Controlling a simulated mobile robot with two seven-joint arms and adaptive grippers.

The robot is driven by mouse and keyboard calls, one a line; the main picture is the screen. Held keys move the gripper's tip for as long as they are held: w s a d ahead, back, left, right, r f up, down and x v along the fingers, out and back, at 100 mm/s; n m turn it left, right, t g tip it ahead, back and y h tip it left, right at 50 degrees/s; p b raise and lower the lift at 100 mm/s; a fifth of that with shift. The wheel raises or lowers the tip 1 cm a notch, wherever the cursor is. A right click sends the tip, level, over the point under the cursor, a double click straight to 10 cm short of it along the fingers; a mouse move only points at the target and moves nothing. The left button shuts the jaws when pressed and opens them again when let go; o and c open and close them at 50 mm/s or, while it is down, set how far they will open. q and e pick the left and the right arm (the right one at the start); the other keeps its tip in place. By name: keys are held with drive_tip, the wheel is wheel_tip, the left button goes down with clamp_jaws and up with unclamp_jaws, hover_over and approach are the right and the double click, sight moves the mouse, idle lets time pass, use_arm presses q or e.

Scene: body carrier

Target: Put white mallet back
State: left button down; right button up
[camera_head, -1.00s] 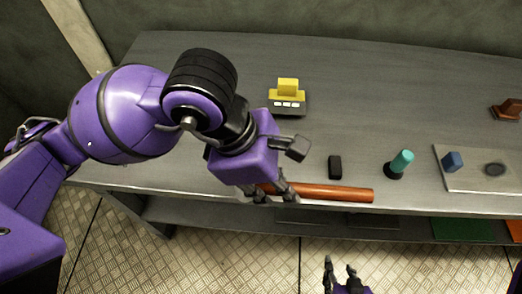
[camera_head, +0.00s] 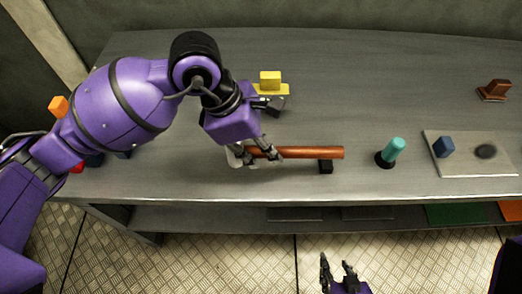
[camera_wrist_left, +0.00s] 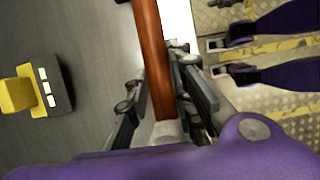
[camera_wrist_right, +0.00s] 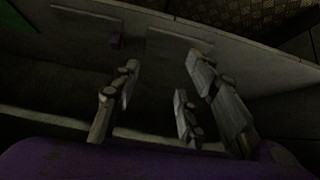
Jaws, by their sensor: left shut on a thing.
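My left gripper (camera_head: 257,155) is shut on the mallet over the front part of the grey tabletop. The mallet's reddish-brown handle (camera_head: 312,153) points right, and part of its pale head (camera_head: 236,158) shows at the gripper's left side. The handle also runs up the left wrist view (camera_wrist_left: 151,50) between the fingers.
A yellow piece on a dark base (camera_head: 270,82) stands behind the left gripper. A teal cylinder on a black base (camera_head: 393,150) stands to the right, then a pale plate (camera_head: 470,168) with a blue block (camera_head: 443,147). A brown object (camera_head: 494,89) is farther back. The table's middle is clear.

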use_arm(q)
drive_tip(key=shift+w+f, duration=0.9)
drive_tip(key=shift+f, duration=0.2)
drive_tip(key=shift+w+f, duration=0.55)
drive_tip(key=shift+f, duration=0.05)
wheel_tip(320, 180, down, 3)
drive_tip(key=shift+r, duration=0.1)
use_arm(e)
drive_tip(key=shift+s+d+f, duration=0.15)
drive_tip(key=shift+s+f, duration=0.2)
drive_tip(key=shift+s, duration=0.45)
use_arm(q)
drive_tip(key=c, duration=1.6)
unclamp_jaws()
drive_tip(key=shift+o, duration=0.3)
use_arm(e)
drive_tip(key=shift+w+r, duration=0.15)
drive_tip(key=shift+w, duration=0.3)
use_arm(q)
drive_tip(key=shift+f, duration=0.2)
